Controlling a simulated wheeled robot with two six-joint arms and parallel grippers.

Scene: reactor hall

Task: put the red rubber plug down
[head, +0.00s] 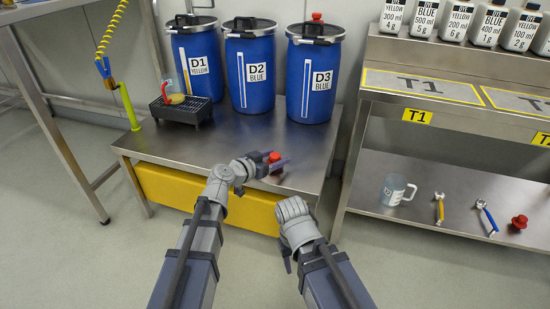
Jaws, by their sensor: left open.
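A red rubber plug (275,157) is at the front right of the steel bench, partly hidden by my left gripper. My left gripper (268,164) is open, with its dark fingers around or right beside the plug. The plug seems to stand on the bench top, but I cannot tell whether the fingers touch it. Another red plug (316,16) sits on top of drum D3, and a third red plug (519,222) lies on the lower shelf at the right. My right gripper (288,264) is low in front of the bench, its fingers mostly hidden.
Blue drums D1 (197,66), D2 (250,75) and D3 (312,86) stand along the back of the steel bench (225,135). A black drip tray (181,112) is at its left. The right shelf holds a measuring jug (394,190) and two wrenches.

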